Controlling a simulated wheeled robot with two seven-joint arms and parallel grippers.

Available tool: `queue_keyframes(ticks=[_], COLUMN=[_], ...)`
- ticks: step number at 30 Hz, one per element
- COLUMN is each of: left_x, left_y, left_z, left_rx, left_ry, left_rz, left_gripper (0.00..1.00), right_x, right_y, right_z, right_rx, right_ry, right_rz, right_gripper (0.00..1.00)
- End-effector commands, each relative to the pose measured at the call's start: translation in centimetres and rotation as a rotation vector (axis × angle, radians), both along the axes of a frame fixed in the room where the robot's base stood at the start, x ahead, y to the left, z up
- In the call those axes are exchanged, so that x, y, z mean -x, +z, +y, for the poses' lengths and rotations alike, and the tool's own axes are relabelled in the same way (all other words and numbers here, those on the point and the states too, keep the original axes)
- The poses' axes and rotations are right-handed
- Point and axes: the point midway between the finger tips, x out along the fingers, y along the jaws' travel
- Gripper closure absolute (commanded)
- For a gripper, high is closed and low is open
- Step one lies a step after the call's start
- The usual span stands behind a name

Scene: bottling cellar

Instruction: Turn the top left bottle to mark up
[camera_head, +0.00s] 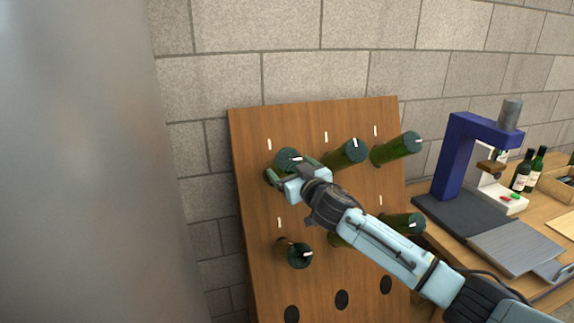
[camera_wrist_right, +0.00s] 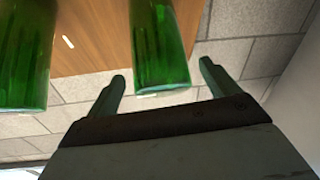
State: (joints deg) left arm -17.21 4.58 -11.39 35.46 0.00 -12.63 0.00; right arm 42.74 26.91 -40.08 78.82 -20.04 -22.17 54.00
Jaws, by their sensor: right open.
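The top left bottle (camera_head: 288,157) is dark green and sticks out of the wooden rack (camera_head: 250,225), base toward me. A short white mark on its base lies roughly sideways, toward the right, in the head view. My right gripper (camera_head: 284,172) is at this bottle and partly covers it. In the right wrist view the bottle (camera_wrist_right: 160,45) stands between the two open fingers of my right gripper (camera_wrist_right: 162,78), with a gap on each side. A white mark shows at its base edge. My left gripper is out of view.
Other bottles stick out nearby: top middle (camera_head: 347,154), top right (camera_head: 396,149), lower left (camera_head: 298,255) and lower right (camera_head: 404,223). Empty holes (camera_head: 342,299) line the bottom. A bench with a blue press (camera_head: 456,155) stands right. A blurred grey surface (camera_head: 80,160) fills the left.

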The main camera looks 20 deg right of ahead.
Motion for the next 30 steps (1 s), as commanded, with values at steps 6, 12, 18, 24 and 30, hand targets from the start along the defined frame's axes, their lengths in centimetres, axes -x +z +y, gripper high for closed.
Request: queue_keyframes(ticks=[6, 12, 18, 24, 30], left_x=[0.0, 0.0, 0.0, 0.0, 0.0], left_y=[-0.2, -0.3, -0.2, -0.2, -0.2], left_z=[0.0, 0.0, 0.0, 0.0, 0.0], left_rx=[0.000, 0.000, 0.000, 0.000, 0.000], left_ry=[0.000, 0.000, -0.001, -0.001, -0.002], left_rz=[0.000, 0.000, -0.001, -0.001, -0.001], left_gripper=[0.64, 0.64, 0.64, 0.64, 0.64], right_x=[-2.1, -2.9, -3.0, -2.9, -2.9], right_y=[0.0, 0.0, 0.0, 0.0, 0.0], right_z=[0.3, 0.5, 0.5, 0.5, 0.5], right_rx=[0.000, 0.000, 0.000, 0.000, 0.000], right_ry=[-0.001, 0.000, 0.000, 0.000, 0.000], right_rz=[0.000, 0.000, 0.001, 0.000, 0.001], right_gripper=[0.13, 0.13, 0.13, 0.29, 0.55])
